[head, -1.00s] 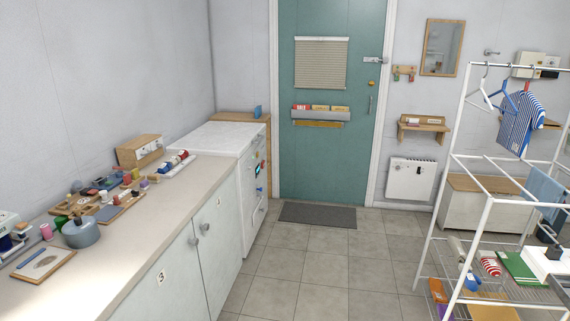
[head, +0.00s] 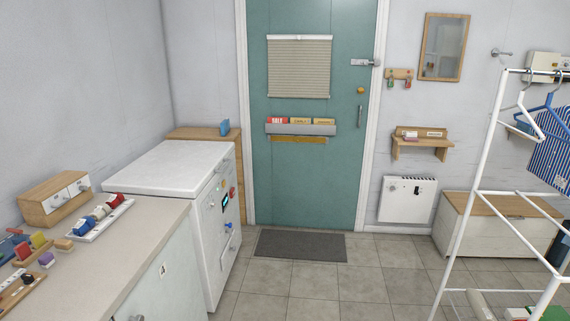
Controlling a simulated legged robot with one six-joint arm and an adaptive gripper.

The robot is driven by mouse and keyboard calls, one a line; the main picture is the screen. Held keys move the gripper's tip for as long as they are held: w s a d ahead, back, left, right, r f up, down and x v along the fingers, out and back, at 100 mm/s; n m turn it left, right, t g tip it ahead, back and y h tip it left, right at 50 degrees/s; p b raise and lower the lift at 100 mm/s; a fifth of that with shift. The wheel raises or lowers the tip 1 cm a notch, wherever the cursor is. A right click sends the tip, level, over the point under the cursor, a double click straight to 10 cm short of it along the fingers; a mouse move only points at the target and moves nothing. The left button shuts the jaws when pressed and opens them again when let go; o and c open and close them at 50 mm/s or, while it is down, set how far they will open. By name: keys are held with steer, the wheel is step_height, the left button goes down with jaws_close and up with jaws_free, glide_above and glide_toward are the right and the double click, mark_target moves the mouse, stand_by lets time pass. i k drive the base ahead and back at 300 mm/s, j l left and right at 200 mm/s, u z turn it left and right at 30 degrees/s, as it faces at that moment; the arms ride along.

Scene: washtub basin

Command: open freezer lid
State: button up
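The white chest-like appliance that looks like the freezer (head: 213,232) stands left of centre in the head view, at the far end of the counter. Its flat white lid (head: 170,167) is shut on top. A small grey handle (head: 226,165) shows near the lid's right edge. My gripper is not in view.
A counter (head: 135,225) with a small drawer box (head: 55,198) and a tray of spools (head: 100,217) adjoins the freezer on the left. A white drying rack (head: 490,160) stands at right. Tiled floor (head: 305,290) is clear between them, with a grey mat (head: 301,245) before the green door (head: 262,110).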

mark_target(177, 169)
steer(key=i+l+u, duration=0.1)
steer(key=i+u, duration=0.15)
steer(key=i, duration=1.2)
steer(key=i+j+u, duration=0.1)
steer(key=i+u, duration=0.2)
steer(key=i, duration=1.25)
steer(key=i+j, duration=0.25)
steer(key=i, duration=0.15)
